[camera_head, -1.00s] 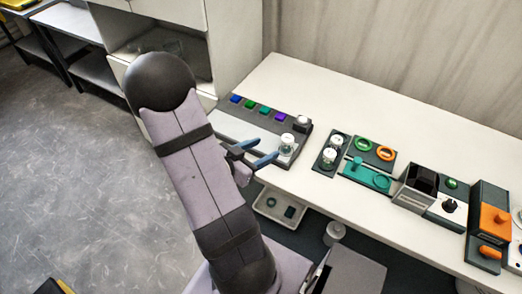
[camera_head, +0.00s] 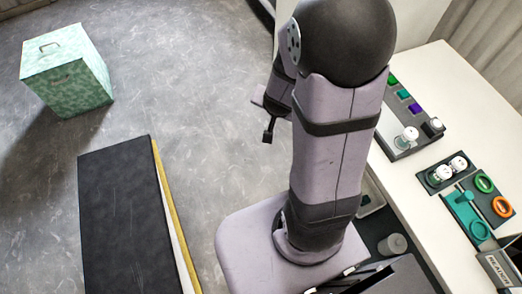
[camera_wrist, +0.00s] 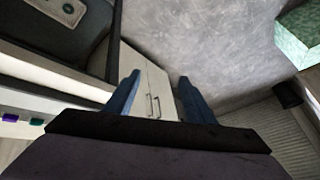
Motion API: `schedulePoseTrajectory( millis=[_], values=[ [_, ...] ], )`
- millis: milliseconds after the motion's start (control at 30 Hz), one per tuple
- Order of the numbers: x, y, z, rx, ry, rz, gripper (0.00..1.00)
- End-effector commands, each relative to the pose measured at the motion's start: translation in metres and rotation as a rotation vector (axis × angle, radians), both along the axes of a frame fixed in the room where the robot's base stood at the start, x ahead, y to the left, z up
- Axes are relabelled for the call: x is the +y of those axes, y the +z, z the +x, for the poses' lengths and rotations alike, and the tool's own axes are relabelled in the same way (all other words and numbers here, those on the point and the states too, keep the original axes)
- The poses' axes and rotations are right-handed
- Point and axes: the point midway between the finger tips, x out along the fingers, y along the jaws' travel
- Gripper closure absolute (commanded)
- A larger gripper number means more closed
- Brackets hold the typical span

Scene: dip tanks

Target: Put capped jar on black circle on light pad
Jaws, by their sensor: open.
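A clear jar with a white cap (camera_head: 408,135) stands upright on the light pad (camera_head: 391,139) of the panel on the bench. What is under its base is hidden, and I cannot make out a black circle. Two more white-capped jars (camera_head: 441,173) stand in a dark rack to its right. My gripper (camera_head: 268,118) is away to the left of the bench, over the floor, with nothing in it. In the wrist view its blue fingers (camera_wrist: 158,88) are apart, with cabinet doors behind the gap. No jar shows in the wrist view.
Coloured squares (camera_head: 403,94) line the panel's back, and a small dark block with a white top (camera_head: 433,126) sits at its right end. Green and orange rings (camera_head: 484,183) lie farther right. A green box (camera_head: 66,72) and a dark bench (camera_head: 130,215) stand left; floor between is clear.

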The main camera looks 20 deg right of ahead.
Motion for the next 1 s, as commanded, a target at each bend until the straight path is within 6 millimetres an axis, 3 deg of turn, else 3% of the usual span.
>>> schedulePoseTrajectory(
  millis=[33,100,200,300,433,600,1000],
  values=[
    [0.029,0.005,-0.002,0.034,0.12,0.032,0.51],
    [0.063,0.009,-0.015,0.107,0.282,0.066,0.51],
    [0.097,0.015,-0.045,0.228,0.485,0.081,0.51],
    [0.111,0.021,-0.076,0.347,0.638,0.068,0.51],
    [0.114,0.029,-0.109,0.474,0.764,0.034,0.51],
    [0.109,0.035,-0.131,0.563,0.833,0.003,0.51],
    [0.108,0.036,-0.134,0.578,0.843,-0.002,0.51]
  ],
)
